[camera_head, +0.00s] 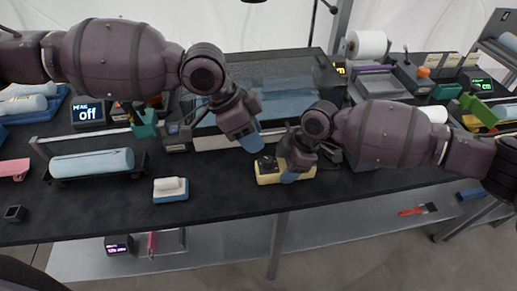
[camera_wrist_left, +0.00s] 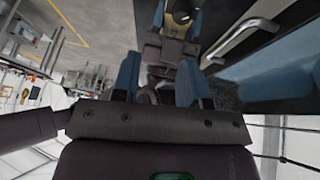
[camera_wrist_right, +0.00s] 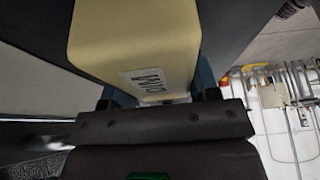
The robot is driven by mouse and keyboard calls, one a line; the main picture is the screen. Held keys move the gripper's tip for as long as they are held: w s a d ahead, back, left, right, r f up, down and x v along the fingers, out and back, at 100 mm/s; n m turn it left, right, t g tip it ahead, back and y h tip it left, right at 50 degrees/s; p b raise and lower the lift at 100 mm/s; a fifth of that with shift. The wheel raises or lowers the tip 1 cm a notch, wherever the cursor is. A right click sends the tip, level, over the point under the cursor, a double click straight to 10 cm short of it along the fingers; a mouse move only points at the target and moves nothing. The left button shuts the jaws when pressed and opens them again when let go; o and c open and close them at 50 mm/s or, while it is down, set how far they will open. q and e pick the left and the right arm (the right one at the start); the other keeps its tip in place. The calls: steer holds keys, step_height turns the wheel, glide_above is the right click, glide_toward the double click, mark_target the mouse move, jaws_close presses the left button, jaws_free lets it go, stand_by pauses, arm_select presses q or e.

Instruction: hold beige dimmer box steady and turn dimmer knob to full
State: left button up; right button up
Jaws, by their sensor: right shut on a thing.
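The beige dimmer box (camera_head: 270,179) sits on the dark table near its front edge, right of centre in the head view. A dark knob (camera_head: 267,162) appears on its top left. My right gripper (camera_head: 291,176) is shut on the box from the right; the right wrist view shows the box (camera_wrist_right: 140,40) with its DIM label (camera_wrist_right: 147,82) between the blue fingers. My left gripper (camera_head: 249,140) is above and behind the box, apart from it, with spread, empty fingers. The left wrist view shows the box's beige top (camera_wrist_left: 178,22) ahead of those fingers.
A white block on a blue base (camera_head: 171,189) stands left of the box. A pale blue roll (camera_head: 92,164) lies in a dark tray farther left. A display reading off (camera_head: 92,114) stands behind it. A low metal rail (camera_head: 213,142) runs behind the box.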

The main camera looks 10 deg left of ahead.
arm_select(q)
steer(key=s+d+f+n+g+h, duration=0.2)
steer(key=s+d+f+n+h, duration=0.1)
steer(key=s+d+n+h, duration=0.5)
steer(key=n+t+y, duration=0.4)
steer(key=n+t, duration=1.3)
steer(key=n, duration=1.9)
glide_toward(265, 162)
steer(key=x, duration=0.9)
steer(key=shift+w+d, duration=0.15)
steer(key=shift+w, duration=0.1)
steer(key=shift+h, duration=0.4)
steer(key=c, duration=0.7)
